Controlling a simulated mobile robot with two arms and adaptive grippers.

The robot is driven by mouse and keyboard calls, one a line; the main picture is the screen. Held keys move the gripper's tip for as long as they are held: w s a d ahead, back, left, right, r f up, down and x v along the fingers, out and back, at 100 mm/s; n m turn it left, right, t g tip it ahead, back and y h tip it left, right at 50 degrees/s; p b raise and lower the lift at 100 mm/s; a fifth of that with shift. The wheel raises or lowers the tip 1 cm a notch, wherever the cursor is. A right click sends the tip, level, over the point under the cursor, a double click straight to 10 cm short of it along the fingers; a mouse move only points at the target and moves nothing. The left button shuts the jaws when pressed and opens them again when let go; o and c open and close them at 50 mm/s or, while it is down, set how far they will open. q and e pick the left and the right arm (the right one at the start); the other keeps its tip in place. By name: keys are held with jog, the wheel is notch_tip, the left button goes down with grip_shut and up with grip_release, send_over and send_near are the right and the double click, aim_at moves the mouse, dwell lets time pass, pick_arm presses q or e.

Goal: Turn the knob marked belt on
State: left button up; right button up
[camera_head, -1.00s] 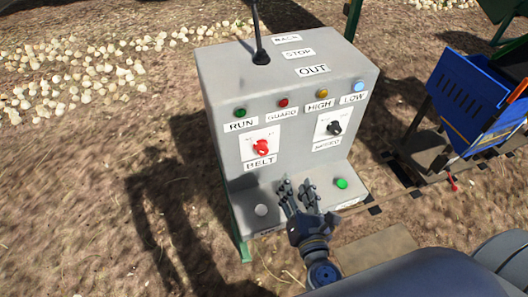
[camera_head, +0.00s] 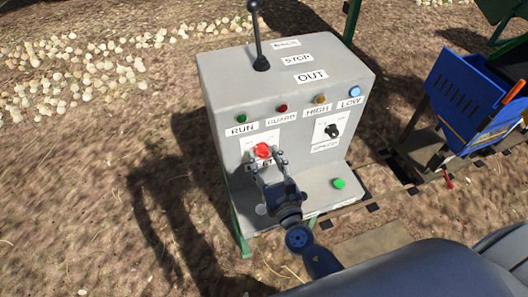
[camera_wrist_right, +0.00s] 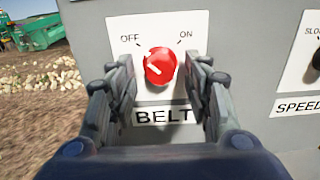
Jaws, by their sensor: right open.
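The red belt knob (camera_head: 262,150) is on the front of the grey control box (camera_head: 225,90), on a white plate. In the right wrist view the knob (camera_wrist_right: 159,66) has a white pointer line angled up and left, toward OFF; ON is printed at upper right and the BELT label (camera_wrist_right: 163,116) is below. My right gripper (camera_head: 267,158) is open, with one finger on each side of the knob in the wrist view (camera_wrist_right: 160,80). I cannot tell whether the fingers touch it. My left gripper is not in view.
The black speed knob (camera_head: 333,131) is to the right on the same panel. A green button (camera_head: 339,183) is on the lower ledge. A black lever (camera_head: 258,40) rises from the top. A blue crate (camera_head: 465,95) stands at right.

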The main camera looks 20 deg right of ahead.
jog(key=shift+w, duration=0.8)
jog(key=shift+c, duration=0.6)
jog(key=c, duration=0.9)
jog(key=shift+c, duration=0.2)
